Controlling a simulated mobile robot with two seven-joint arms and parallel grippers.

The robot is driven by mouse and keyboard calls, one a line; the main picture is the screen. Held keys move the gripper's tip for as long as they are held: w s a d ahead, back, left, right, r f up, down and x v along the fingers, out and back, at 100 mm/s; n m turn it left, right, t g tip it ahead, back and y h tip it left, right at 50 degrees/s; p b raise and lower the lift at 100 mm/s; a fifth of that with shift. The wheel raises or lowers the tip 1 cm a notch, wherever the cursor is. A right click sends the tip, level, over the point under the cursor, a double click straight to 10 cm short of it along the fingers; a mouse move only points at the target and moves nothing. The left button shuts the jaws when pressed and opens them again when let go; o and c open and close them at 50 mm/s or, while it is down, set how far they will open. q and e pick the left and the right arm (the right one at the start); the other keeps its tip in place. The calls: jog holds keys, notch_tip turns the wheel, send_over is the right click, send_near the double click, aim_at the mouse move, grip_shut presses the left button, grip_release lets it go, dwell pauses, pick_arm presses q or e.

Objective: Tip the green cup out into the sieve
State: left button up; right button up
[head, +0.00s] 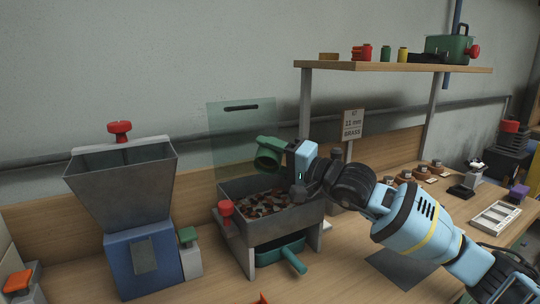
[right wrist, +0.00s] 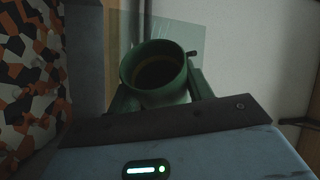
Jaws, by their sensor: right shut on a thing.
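The green cup (head: 267,154) is held on its side above the sieve, its mouth turned to the left and down. My right gripper (head: 286,150) is shut on it, with the arm coming in from the right. The right wrist view shows the cup (right wrist: 150,94) between the green-grey fingers; its inside is dark, and I cannot tell whether anything is in it. The sieve (head: 285,223) is a grey metal box on legs. Mixed brown, orange and pale pieces (head: 264,203) lie in it, and they also show in the right wrist view (right wrist: 30,75). My left gripper is out of view.
A clear panel (head: 235,125) stands behind the sieve. A teal tray with a handle (head: 280,255) sits beneath it, and a red knob (head: 225,208) is at its left. A grey hopper on a blue base (head: 135,245) stands left. A shelf (head: 400,66) hangs over the back right.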

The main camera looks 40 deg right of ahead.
jog(key=shift+r, duration=0.1)
jog(key=shift+r+p, duration=1.35)
jog(key=shift+r, duration=1.15)
